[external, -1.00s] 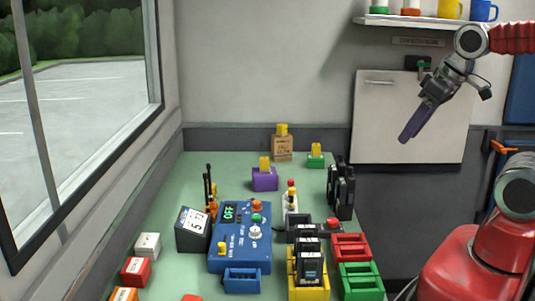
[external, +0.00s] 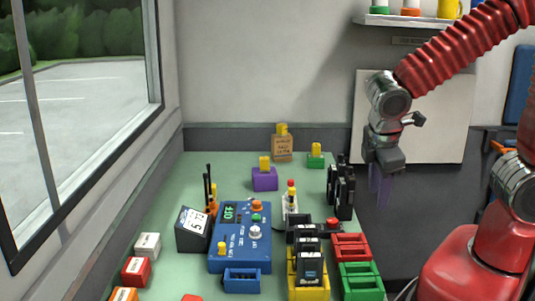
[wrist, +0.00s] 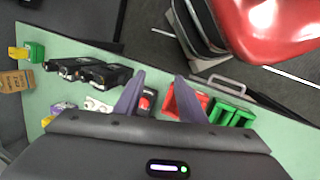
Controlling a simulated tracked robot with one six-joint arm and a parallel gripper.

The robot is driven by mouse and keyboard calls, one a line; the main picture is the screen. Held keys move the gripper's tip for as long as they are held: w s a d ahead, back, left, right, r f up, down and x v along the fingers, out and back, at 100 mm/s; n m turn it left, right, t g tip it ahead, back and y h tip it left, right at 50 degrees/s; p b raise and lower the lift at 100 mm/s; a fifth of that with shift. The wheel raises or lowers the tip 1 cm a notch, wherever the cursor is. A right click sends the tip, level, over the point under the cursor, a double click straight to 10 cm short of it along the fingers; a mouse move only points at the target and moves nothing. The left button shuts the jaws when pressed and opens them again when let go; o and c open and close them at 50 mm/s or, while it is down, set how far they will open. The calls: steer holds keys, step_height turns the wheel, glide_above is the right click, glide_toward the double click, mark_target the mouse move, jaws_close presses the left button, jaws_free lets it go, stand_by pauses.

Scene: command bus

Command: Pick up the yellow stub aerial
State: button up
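Several short yellow stubs stand on the green table, and I cannot tell which is the aerial. One stub (external: 264,163) is upright on a purple block (external: 264,180). Another stub (external: 316,148) is on a small green block (external: 316,161), and a third (external: 282,129) is on a brown box (external: 282,149). In the wrist view, the stub on the green block (wrist: 18,53) is at the far left. My gripper (external: 381,185), with purple fingers, hangs pointing down, right of the stubs and above table level. In the wrist view its fingers (wrist: 160,90) are apart with nothing held between them.
Black radios (external: 341,187) stand on the table between my gripper and the stubs. Red (external: 351,246) and green (external: 361,281) crates stand at the right edge. A blue control box (external: 240,236) is at the middle front. The table's back left is clear.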

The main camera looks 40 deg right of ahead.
mark_target(293, 190)
steer(key=a+f+n+h, duration=0.1)
steer(key=n, duration=0.1)
steer(key=w+a+f+n+t+h, duration=0.1)
steer(key=n, duration=0.1)
steer(key=w+a+f+n+h, duration=0.1)
steer(key=f+n, duration=0.1)
steer(key=shift+w+a+t, duration=0.2)
steer(key=shift+a+t, duration=0.1)
steer(key=shift+t, duration=0.1)
steer(key=w+a+n+t, duration=0.1)
steer(key=n, duration=0.1)
steer(key=w+a+f+n+t+h, duration=0.1)
steer(key=a+n, duration=0.1)
steer(key=w+a+n+t, duration=0.1)
steer(key=w+n, duration=0.1)
steer(key=shift+a+f+t+h, duration=0.2)
steer(key=shift+f+t+h, duration=0.1)
steer(key=w+a+r+n+t, duration=0.3)
steer(key=w+r+n+t, duration=0.1)
steer(key=w+n, duration=0.2)
steer(key=shift+w+a+r, duration=0.15)
steer(key=shift+a, duration=0.25)
steer(key=shift+x, duration=4.3)
